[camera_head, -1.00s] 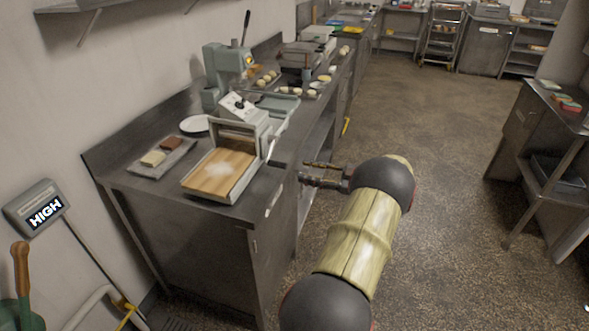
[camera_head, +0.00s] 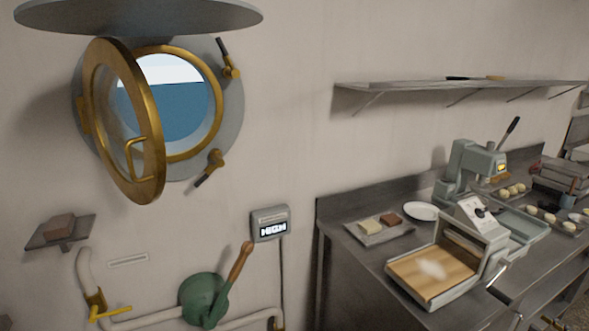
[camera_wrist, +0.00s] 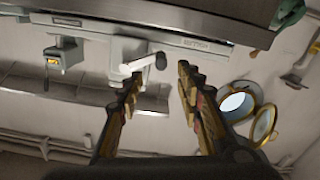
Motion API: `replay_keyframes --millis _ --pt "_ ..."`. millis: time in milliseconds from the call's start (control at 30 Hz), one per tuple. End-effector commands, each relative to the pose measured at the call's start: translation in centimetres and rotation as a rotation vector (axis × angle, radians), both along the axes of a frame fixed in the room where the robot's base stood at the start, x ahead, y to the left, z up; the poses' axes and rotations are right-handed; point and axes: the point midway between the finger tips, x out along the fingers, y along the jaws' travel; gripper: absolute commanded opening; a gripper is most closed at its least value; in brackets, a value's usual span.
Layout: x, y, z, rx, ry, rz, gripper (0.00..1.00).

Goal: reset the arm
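My gripper (camera_wrist: 160,76) shows in the wrist view, its two dark and brass-coloured fingers spread apart. Nothing is held between them. The dough machine's grey body (camera_wrist: 120,50) with a white handle lies beyond the fingertips in the wrist view; I see no contact. My arm and gripper are out of the head view.
The dough sheeter (camera_head: 478,242) with its wooden board (camera_head: 432,270) stands on the steel counter (camera_head: 345,262). An open brass porthole (camera_head: 125,120) hangs on the wall, with a green-bodied lever valve (camera_head: 203,298) and a display reading HIGH (camera_head: 270,225) below. A wall shelf (camera_head: 450,88) runs above the counter.

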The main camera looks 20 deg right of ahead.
Motion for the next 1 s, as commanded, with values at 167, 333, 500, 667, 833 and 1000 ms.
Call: replay_keyframes --millis 167,333,500,667,833,1000 --pt "-0.1 0.0 -2.7 0.339 0.109 -0.025 0.36" --pt "-0.6 3.1 -8.1 0.778 0.307 -0.067 0.36" --pt "-1.1 7.3 -10.2 1.128 0.551 -0.158 0.36" --pt "0.5 12.8 -9.7 1.339 0.830 -0.278 0.36" --pt "2.7 19.6 -7.3 1.388 1.118 -0.472 0.36" --pt "4.1 25.4 -4.3 1.284 1.281 -0.646 0.36"
